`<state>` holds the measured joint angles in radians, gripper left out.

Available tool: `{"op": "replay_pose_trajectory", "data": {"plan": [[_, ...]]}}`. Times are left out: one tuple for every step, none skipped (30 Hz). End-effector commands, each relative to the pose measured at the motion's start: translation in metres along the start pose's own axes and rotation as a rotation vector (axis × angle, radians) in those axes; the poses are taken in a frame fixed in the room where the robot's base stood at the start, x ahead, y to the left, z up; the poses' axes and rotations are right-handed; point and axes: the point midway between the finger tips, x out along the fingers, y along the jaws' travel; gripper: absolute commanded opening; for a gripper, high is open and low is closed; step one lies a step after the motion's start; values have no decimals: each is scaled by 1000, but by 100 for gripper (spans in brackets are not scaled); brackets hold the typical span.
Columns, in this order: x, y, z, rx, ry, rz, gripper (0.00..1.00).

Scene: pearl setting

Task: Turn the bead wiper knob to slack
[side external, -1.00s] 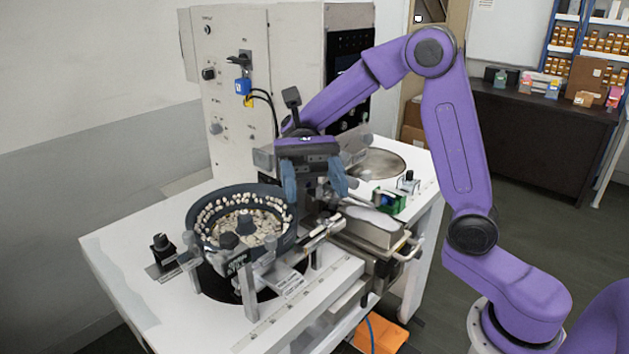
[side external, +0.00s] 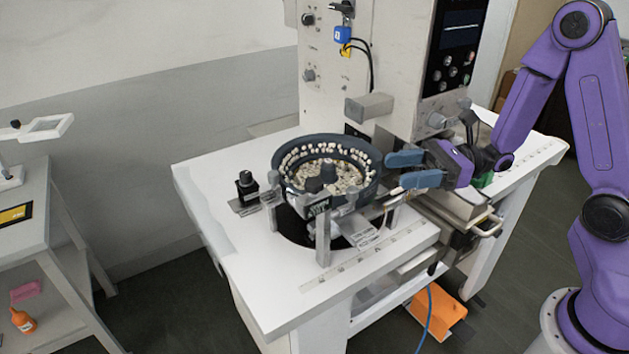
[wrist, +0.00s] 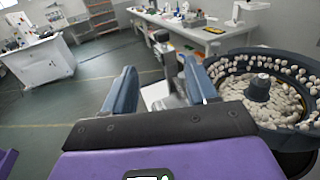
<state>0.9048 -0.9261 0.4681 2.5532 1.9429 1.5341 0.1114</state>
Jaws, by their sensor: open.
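A dark bowl (side external: 281,171) of pale beads stands on the white bench. Another black knob (side external: 246,181) stands on a small plate left of the bowl. I cannot tell from labels which knob is the bead wiper. My gripper (side external: 396,170) is open and empty, lying sideways at the bowl's right, blue fingers pointing left. In the wrist view the gripper (wrist: 158,65) has nothing between its fingers, and the bowl (wrist: 235,62) is at the right.
Metal posts and brackets (side external: 323,235) stand before the bowl. A grey block (side external: 369,107) juts from the tall cabinet (side external: 398,60) behind my gripper. A metal box with a handle (side external: 455,205) sits at right. The bench's left front (side external: 250,260) is clear.

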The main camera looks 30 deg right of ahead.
Motion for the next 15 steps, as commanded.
{"op": "replay_pose_trajectory", "data": {"plan": [[-1,0,-2,2,8,-12,57],[-1,0,-3,2,10,-16,57],[1,-1,-3,2,11,-17,57],[4,-1,-3,1,11,-16,57],[6,-1,-3,1,10,-15,57],[10,-1,-3,1,10,-14,57],[14,-1,-3,1,9,-14,57],[17,-1,-3,1,9,-13,57],[23,0,-3,1,9,-12,57],[28,0,-3,1,9,-12,57],[32,0,-3,1,9,-11,57],[37,-1,-3,0,8,-11,57],[41,-1,-3,0,8,-13,57],[45,-1,-3,0,8,-11,57],[50,-1,-3,0,8,-11,57]]}}
